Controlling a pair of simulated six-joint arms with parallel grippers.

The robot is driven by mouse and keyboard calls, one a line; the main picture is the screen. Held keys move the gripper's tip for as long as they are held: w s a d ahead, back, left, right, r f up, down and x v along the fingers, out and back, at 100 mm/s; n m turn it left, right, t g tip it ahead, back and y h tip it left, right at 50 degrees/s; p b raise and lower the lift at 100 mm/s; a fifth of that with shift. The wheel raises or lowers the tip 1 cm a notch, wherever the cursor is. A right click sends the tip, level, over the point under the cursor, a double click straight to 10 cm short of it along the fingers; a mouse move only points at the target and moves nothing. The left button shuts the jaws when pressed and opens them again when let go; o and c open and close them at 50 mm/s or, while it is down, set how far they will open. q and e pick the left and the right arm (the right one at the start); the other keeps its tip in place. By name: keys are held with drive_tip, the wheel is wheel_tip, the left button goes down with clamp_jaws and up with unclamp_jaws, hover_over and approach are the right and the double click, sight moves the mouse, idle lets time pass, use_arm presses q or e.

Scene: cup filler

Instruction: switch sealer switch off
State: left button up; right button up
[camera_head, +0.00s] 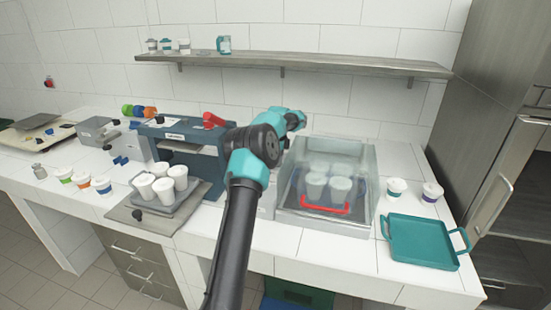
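A blue-grey machine (214,167) with a small white label stands left of the middle of the counter, probably the sealer. The label is too small to read. A red lever or handle (213,120) sticks up at its top right. Which part is the sealer switch, and its position, I cannot tell. My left arm rises from the bottom edge and bends right at a teal joint, beside the machine's right side and covering part of it. No gripper fingers can be made out at its far end. My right arm is not in view.
A tray (150,215) of white cups stands before the machine. A clear box (363,217) with a red handle holds several cups to the right. A teal tray (422,243) lies at the right, near two cups. A shelf (330,66) runs along the wall above.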

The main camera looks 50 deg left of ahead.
use_arm(q)
drive_tip(key=shift+c, duration=0.3)
drive_tip(key=c, duration=0.9)
drive_tip(key=shift+n, duration=0.4)
drive_tip(key=n, duration=0.3)
drive_tip(key=shift+n, duration=1.8)
drive_tip(key=o, duration=1)
drive_tip(key=shift+c, duration=0.2)
